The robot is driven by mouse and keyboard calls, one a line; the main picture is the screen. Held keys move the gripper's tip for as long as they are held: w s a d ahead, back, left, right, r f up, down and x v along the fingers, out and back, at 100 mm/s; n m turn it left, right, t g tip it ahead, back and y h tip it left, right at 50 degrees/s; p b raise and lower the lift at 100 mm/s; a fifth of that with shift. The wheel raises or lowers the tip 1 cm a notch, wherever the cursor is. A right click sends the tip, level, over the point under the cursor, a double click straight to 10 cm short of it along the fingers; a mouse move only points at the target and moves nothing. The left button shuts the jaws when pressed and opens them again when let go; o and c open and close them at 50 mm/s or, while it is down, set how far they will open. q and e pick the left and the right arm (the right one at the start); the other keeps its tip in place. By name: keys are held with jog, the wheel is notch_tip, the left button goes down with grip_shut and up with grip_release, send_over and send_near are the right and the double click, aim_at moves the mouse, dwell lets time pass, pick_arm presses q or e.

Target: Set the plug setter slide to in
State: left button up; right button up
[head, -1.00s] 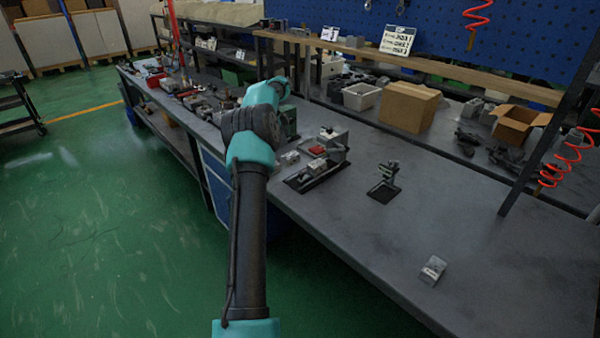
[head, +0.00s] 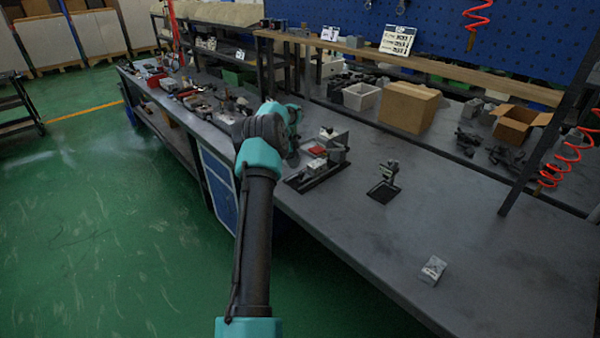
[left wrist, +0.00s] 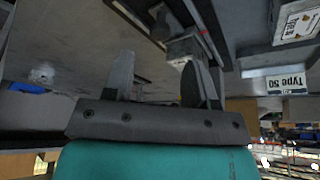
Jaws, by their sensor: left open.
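A fixture (head: 318,172) on a black base plate, with a red part and a grey block, stands on the bench just right of my left wrist in the head view. I cannot tell for sure that it is the plug setter, nor make out its slide. In the head view my left arm hides most of its own gripper. In the left wrist view my left gripper (left wrist: 156,78) has its two fingers apart with nothing between the tips. A pale grey block (left wrist: 184,48) shows just beyond the right-hand finger. My right gripper is not in view.
A small dark stand (head: 384,184) and a small silvery block (head: 433,269) are on the bench to the right. A cardboard box (head: 408,107) and a white bin (head: 361,96) stand behind. The front right of the bench is largely clear.

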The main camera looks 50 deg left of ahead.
aim_at(301, 173)
pick_arm(q)
jog(key=x, duration=0.6)
jog(key=shift+f, duration=0.25)
jog(key=shift+c, duration=0.5)
grip_shut()
